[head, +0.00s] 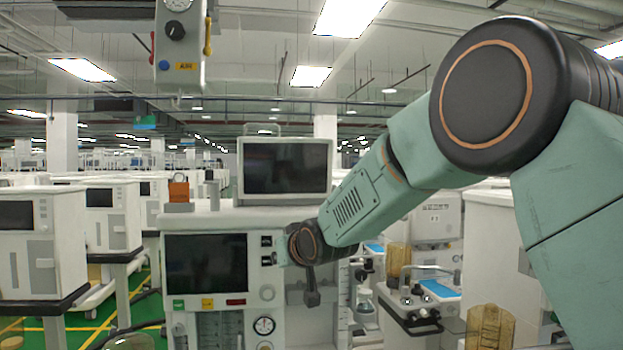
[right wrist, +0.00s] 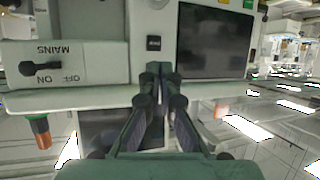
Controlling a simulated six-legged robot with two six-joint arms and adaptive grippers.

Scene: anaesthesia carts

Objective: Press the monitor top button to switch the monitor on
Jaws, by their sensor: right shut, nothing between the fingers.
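The cart's upper small dark button (head: 266,241) is on the white panel right of a dark screen (head: 205,263). A lower button (head: 266,260) sits under it; this lower one also shows in the right wrist view (right wrist: 153,43), which looks upside down. A second dark-screened monitor (head: 287,166) stands on the cart's top. My right gripper (right wrist: 160,72) is shut and empty, its fingertips close to the panel beside the lower button. The fingers hide the upper button in the wrist view; contact cannot be told. My left gripper is not in view.
A MAINS switch box with a dark lever (right wrist: 40,68) is close beside the gripper. The cart's shelf edge (right wrist: 70,98) runs close by. A gauge (head: 264,326) is below the buttons. Other carts (head: 28,245) stand left; a trolley with blue-topped trays (head: 440,289) is right.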

